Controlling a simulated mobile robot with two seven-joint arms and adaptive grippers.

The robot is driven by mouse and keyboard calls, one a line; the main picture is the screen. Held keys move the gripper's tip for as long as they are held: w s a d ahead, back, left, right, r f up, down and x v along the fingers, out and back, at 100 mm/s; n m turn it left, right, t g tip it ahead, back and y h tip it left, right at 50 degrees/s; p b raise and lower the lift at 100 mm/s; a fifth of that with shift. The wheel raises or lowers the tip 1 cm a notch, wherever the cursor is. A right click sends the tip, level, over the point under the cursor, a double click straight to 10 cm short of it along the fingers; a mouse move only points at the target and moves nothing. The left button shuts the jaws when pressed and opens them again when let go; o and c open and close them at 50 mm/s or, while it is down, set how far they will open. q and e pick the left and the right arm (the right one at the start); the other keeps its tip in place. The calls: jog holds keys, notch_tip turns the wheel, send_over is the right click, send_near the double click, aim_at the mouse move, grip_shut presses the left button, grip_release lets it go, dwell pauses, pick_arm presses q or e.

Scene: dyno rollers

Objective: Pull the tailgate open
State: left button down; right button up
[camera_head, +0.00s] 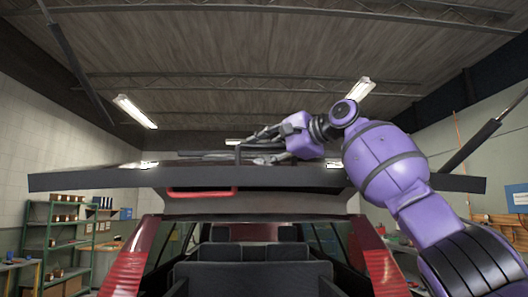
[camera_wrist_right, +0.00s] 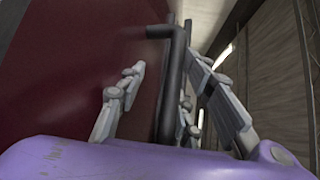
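The tailgate (camera_head: 90,180) is raised at the back of a red vehicle and shows nearly edge-on as a wide dark slab. A black bar handle (camera_head: 238,154) stands on its upper side; it also shows in the right wrist view (camera_wrist_right: 172,85) beside the dark red panel. My right gripper (camera_head: 258,150) is at this handle. In the right wrist view its fingers (camera_wrist_right: 165,95) are spread, with the bar between them and gaps visible. Finger contact with the bar cannot be told for certain. My left gripper is not in view.
Dark struts (camera_head: 75,60) rise at left and right (camera_head: 470,146). The open cargo area with seats (camera_head: 250,265) lies below. Green shelves (camera_head: 55,235) stand at left.

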jog(key=shift+f, duration=0.1)
jog(key=shift+s+d, duration=0.35)
jog(key=shift+s, duration=0.05)
jog(key=v, duration=1)
jog(key=shift+d, duration=0.15)
jog(key=shift+s+d, duration=0.2)
jog(key=shift+s, duration=0.1)
jog(key=s+d+r, duration=0.2)
jog(key=d+r, duration=0.4)
jog(key=shift+s+d, duration=0.25)
jog(key=shift+s, duration=0.15)
dwell(0.6)
